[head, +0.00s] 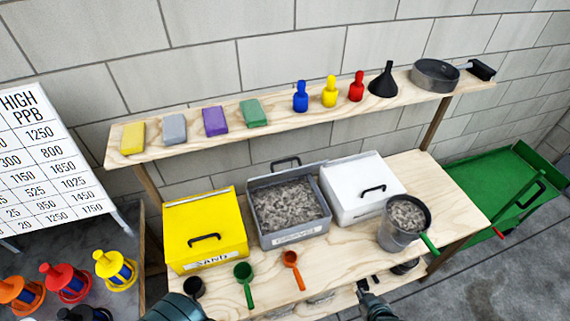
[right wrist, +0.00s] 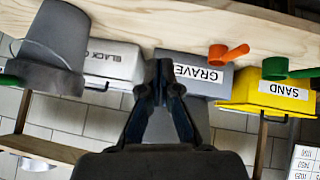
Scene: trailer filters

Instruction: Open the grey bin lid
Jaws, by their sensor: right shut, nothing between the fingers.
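The grey bin (head: 288,235) stands in the middle of the wooden bench, between the yellow and white bins. Its top is open and grey gravel (head: 287,204) shows inside. Its lid (head: 285,162) is tipped back behind it, with the black handle at the rear edge. In the right wrist view, which is upside down, the bin front (right wrist: 205,75) reads GRAVEL. My right gripper (head: 368,284) is shut and empty at the bench's front edge, apart from the bin; it also shows in the right wrist view (right wrist: 165,66). My left gripper is not visible.
The yellow sand bin (head: 205,222) and white bin (head: 362,190) are closed. A grey bucket of gravel (head: 400,238) stands right of the grey bin. Green (head: 244,272) and orange (head: 290,258) scoops lie in front. A shelf (head: 290,118) with blocks and bottles runs above.

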